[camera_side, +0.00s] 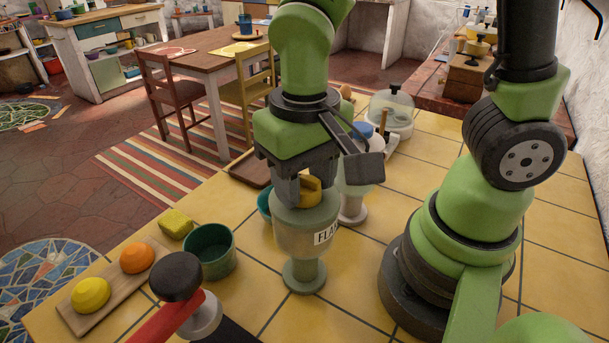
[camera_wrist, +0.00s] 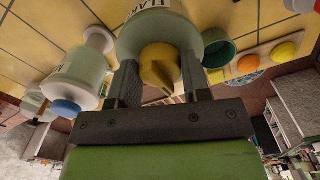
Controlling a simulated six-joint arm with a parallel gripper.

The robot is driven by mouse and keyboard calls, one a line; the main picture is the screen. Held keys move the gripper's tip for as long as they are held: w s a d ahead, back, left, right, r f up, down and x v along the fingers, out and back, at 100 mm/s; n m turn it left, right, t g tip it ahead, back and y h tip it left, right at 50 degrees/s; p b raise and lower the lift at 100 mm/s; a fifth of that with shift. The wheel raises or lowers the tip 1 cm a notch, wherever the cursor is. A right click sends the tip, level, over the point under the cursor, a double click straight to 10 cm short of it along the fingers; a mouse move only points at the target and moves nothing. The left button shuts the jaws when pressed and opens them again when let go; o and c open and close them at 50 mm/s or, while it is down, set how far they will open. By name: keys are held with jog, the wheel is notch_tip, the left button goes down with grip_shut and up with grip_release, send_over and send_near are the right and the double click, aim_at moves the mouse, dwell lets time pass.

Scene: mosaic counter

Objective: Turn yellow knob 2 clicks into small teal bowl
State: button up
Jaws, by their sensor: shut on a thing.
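My gripper (camera_side: 304,192) is shut on the yellow knob (camera_side: 312,187), which sits on a pale grey-green dispenser (camera_side: 303,232) with a partly readable "FLA" label. In the wrist view my gripper's fingers (camera_wrist: 160,82) stand on either side of the yellow knob (camera_wrist: 160,64), and the dispenser (camera_wrist: 150,33) is beyond it. A small teal bowl (camera_side: 264,203) shows in the side view, mostly hidden behind the dispenser. Its inside cannot be seen. I cannot make it out in the wrist view.
A larger dark green cup (camera_side: 209,262) stands left of the dispenser. A second dispenser with a blue knob (camera_wrist: 66,108) stands close by. A board (camera_side: 88,312) holds an orange and a yellow round thing. A red-handled object (camera_side: 172,318) is in front. Tiles between are partly clear.

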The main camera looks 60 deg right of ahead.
aim_at(305, 176)
jog(key=shift+m, duration=0.4)
jog(key=o, duration=0.9)
jog(key=shift+r, duration=0.1)
notch_tip(305, 176, up, 10)
jog(key=shift+f, duration=0.1)
dwell(1.0)
